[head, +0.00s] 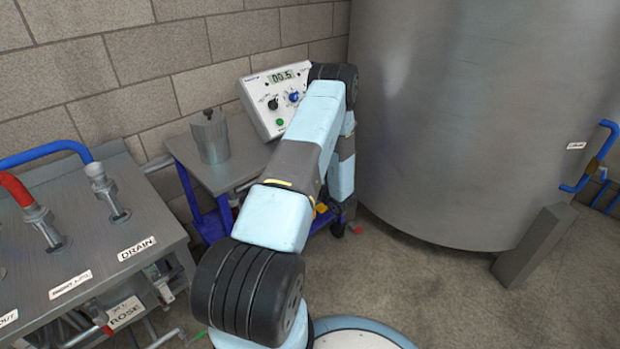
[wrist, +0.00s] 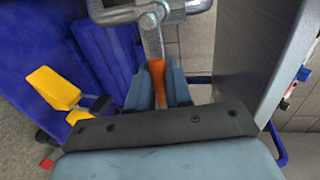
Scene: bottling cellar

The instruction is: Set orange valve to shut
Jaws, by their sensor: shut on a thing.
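The orange valve handle (wrist: 157,80) shows in the wrist view, between the two fingers of my gripper (wrist: 158,90). My gripper is shut on it. The handle runs down the picture from a grey metal valve body (wrist: 150,18), which has a pipe piece running across it at the top edge. The near end of the handle is hidden by my gripper. The handle's exact angle to the pipe is hard to tell. In the head view my arm reaches down beside the blue trolley and hides the valve and most of my gripper.
A grey panel (wrist: 258,45) stands close on the right. A meter box (head: 262,100) and a grey pot (head: 210,135) stand on the trolley top (head: 235,170). A large steel tank (head: 470,120) is right.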

